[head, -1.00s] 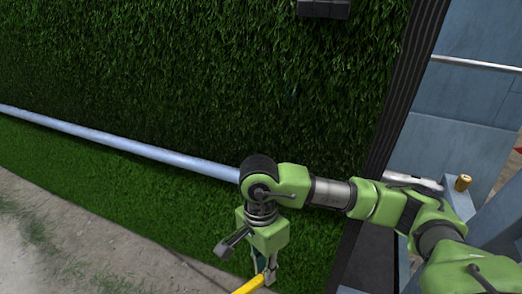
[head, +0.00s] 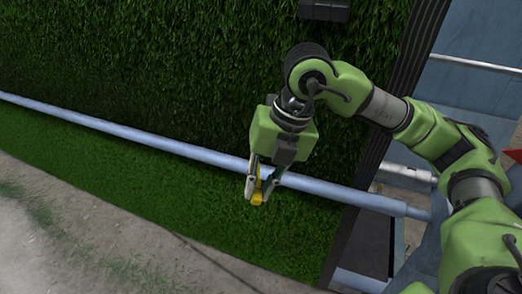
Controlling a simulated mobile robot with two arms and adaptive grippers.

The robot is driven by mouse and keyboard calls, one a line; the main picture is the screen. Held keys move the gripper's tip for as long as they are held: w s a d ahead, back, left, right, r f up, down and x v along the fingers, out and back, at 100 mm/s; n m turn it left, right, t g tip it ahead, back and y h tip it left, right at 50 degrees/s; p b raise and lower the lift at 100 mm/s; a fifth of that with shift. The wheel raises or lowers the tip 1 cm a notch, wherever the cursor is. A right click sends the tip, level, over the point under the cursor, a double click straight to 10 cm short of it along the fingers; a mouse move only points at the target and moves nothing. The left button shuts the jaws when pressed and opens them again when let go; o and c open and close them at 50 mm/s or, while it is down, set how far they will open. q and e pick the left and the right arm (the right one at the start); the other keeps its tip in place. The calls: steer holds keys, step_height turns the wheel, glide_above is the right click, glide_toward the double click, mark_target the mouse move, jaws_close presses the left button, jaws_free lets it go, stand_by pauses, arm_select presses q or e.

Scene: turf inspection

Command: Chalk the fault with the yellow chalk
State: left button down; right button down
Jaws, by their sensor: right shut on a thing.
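My right gripper (head: 258,196) hangs fingers-down over the lower part of the green turf, in front of the pale bar. It is shut on the yellow chalk (head: 257,198), of which only a short piece shows between the fingertips. The turf (head: 150,60) fills the left and middle of the head view. I cannot make out a fault on it; my right arm covers part of its right side. My left gripper is not in view.
A pale blue bar (head: 130,132) runs across the turf, sloping down to the right. A dark ribbed strip (head: 415,60) edges the turf on the right, with grey-blue panels (head: 470,90) beyond. A dark box (head: 325,9) sits at the top. Bare ground (head: 60,240) lies lower left.

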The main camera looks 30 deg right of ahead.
step_height(320, 180, up, 6)
steer(key=m+t, duration=0.1)
steer(key=m, duration=0.2)
steer(key=m+h+p, duration=0.1)
steer(key=m, duration=0.2)
steer(key=shift+s+m+t, duration=0.1)
steer(key=shift+m+t, duration=0.2)
steer(key=shift+t, duration=0.1)
steer(key=r+m+h, duration=0.1)
steer(key=r+m, duration=0.1)
steer(key=shift+d+m+p, duration=0.1)
steer(key=shift+m+p, duration=0.2)
steer(key=w+d+r+p, duration=0.2)
steer(key=w+d+p, duration=0.1)
steer(key=w+d, duration=0.1)
steer(key=shift+w+d, duration=0.25)
steer(key=shift+d, duration=0.5)
steer(key=shift+w+d+b, duration=0.1)
steer(key=shift+w+b, duration=0.05)
steer(key=shift+b, duration=0.15)
steer(key=shift+w+d+r, duration=0.25)
steer(key=shift+w+d, duration=0.25)
steer(key=shift+d, duration=0.05)
steer(key=shift+w+d+r, duration=0.2)
steer(key=shift+w+d, duration=0.25)
steer(key=shift+d, duration=0.1)
steer(key=shift+w+a, duration=0.1)
steer(key=shift+w+a, duration=0.6)
steer(key=shift+w, duration=0.05)
